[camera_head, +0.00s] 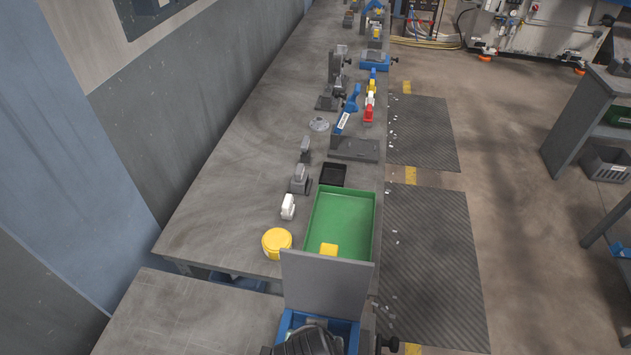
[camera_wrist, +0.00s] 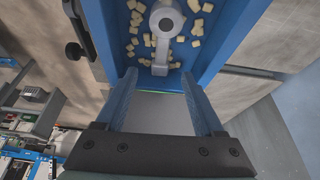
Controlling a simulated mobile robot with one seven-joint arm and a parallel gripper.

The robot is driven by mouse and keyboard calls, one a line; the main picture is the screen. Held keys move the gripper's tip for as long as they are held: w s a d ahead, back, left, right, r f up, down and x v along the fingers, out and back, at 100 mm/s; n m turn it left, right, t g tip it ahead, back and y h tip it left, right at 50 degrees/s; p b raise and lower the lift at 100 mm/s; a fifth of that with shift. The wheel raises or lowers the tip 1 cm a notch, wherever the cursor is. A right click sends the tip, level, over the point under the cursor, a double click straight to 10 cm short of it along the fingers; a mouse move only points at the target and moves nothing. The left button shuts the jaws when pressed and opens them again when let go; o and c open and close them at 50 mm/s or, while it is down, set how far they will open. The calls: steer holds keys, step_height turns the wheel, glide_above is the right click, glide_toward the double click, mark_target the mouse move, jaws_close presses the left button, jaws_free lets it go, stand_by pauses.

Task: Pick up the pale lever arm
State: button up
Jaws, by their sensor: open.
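The pale lever arm (camera_wrist: 161,50) shows in the wrist view as a light grey piece with a round ring end at the top and a straight shank pointing towards my fingers. It lies in a blue box (camera_wrist: 216,38) among several small pale yellow chips. My gripper (camera_wrist: 158,77) is open, its two blue fingers apart, with the shank's lower end appearing between and beyond the tips. Nothing is held. In the head view the blue box (camera_head: 349,330) is at the bottom, partly covered by my dark wrist; the lever arm cannot be made out there.
In the head view an upright grey plate (camera_head: 325,284) stands at the blue box's far side. Beyond it are a green tray (camera_head: 369,225) holding a yellow block (camera_head: 329,249), and a yellow round container (camera_head: 277,243). The bench (camera_head: 190,315) left of the box is clear.

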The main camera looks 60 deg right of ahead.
steer(key=shift+p+x, duration=0.35)
steer(key=shift+x, duration=1.65)
steer(key=shift+a, duration=0.1)
jaws_close()
